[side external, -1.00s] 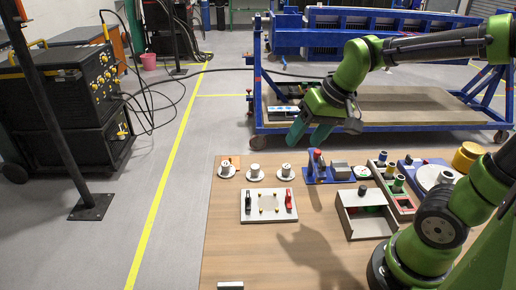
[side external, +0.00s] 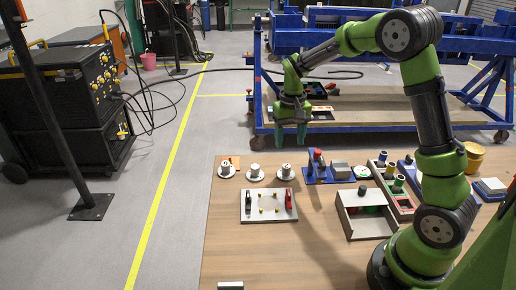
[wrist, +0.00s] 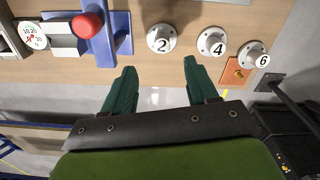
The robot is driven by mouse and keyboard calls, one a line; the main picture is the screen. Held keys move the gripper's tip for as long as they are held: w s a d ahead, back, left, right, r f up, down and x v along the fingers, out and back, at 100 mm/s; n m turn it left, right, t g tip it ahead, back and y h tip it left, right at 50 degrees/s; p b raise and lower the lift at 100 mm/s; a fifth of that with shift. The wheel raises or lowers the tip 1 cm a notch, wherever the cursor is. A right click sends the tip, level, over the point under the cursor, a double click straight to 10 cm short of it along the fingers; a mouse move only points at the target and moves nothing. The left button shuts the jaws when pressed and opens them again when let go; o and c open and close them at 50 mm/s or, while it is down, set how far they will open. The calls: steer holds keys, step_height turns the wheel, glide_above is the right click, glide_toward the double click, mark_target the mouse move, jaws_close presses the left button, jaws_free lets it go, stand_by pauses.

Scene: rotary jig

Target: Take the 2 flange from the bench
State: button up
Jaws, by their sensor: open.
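The 2 flange (wrist: 161,39) is a pale round piece with a raised hub marked "2", the leftmost of three flanges in the wrist view. In the side view it is the rightmost of the row (side external: 285,173), upright on the wooden bench (side external: 235,230). My gripper (wrist: 160,66) has its green fingers spread and nothing between them. In the wrist view the 2 flange lies just beyond the gap between the fingertips, apart from them. In the side view my gripper (side external: 291,138) hangs above the bench's far edge, near the 2 flange's end of the row.
The 4 flange (wrist: 212,41) and 6 flange (wrist: 253,55) stand beside it, with an orange plate (wrist: 235,72) by the 6. A blue fixture with a red knob (wrist: 88,25) stands on the other side. A plate with pegs (side external: 269,205) and an open box (side external: 365,216) lie nearer.

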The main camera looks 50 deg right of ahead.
mark_target(287, 167)
step_height(287, 167, down, 10)
steer(key=shift+a, duration=0.15)
jaws_close()
stand_by(0.6)
